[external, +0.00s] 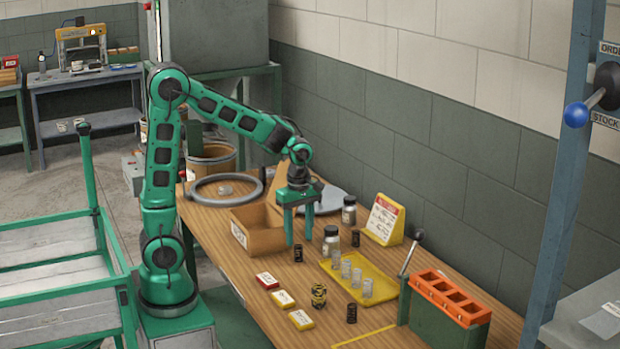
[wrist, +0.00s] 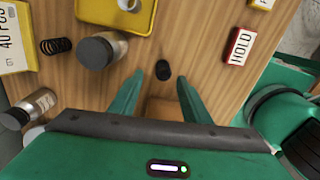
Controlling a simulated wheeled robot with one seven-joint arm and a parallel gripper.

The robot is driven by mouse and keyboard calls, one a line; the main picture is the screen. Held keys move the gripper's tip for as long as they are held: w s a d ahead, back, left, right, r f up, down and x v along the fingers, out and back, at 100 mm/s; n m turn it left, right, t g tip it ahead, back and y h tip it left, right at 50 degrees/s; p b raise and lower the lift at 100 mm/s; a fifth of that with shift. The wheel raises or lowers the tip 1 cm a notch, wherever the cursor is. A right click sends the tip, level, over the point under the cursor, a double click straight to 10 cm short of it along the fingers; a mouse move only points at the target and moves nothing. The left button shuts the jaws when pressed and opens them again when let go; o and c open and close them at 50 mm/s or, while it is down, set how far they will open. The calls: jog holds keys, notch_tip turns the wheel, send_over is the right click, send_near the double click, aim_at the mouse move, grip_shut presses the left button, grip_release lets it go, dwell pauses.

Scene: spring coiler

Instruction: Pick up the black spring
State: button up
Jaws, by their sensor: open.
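A black spring (external: 298,253) stands upright on the wooden table, just below my gripper (external: 299,240). In the wrist view the spring (wrist: 164,69) shows nearly end-on, between and slightly beyond the tips of my gripper (wrist: 160,80). My gripper points down, open and empty, and I cannot tell whether a finger touches the spring. A second black spring (external: 355,238) stands by the jars, and it also shows in the wrist view (wrist: 56,45). A third black spring (external: 351,313) stands near the front of the yellow tray (external: 378,297).
A glass jar (external: 331,241) stands close to the right of my gripper. An open cardboard box (external: 262,241) is close to the left. An orange rack (external: 450,297) is at right.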

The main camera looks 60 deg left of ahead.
aim_at(299, 246)
jog(key=shift+s+d+f, duration=0.1)
jog(key=shift+f, duration=1.35)
jog(key=shift+s+d+f, duration=0.1)
jog(key=shift+f, duration=1.3)
jog(key=shift+c, duration=0.5)
grip_shut()
